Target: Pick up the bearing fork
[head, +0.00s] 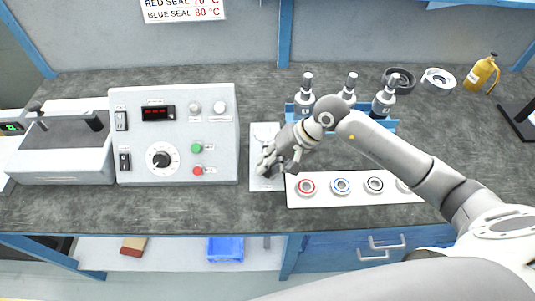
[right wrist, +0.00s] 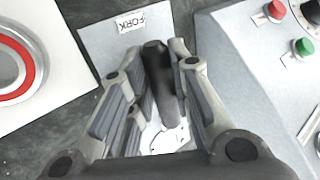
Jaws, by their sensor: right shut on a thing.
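The bearing fork (right wrist: 160,75) shows in the right wrist view as a black, rounded handle with a pale metal part below it. It stands between the fingers of my right gripper (right wrist: 152,68), which is shut on the handle. In the head view my right gripper (head: 271,167) is over the light grey plate (head: 264,131) and hides the fork there. The plate's FORK label (right wrist: 132,23) shows in the right wrist view. I cannot tell whether the fork touches the plate. My left gripper is not in view.
A control box (head: 217,150) with a knob and buttons stands close on the left. A white tray (head: 325,199) with several ringed bearings lies on the right. Behind are several upright tools in a blue rack (head: 291,113), dark and white rings, and a yellow bottle (head: 480,73).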

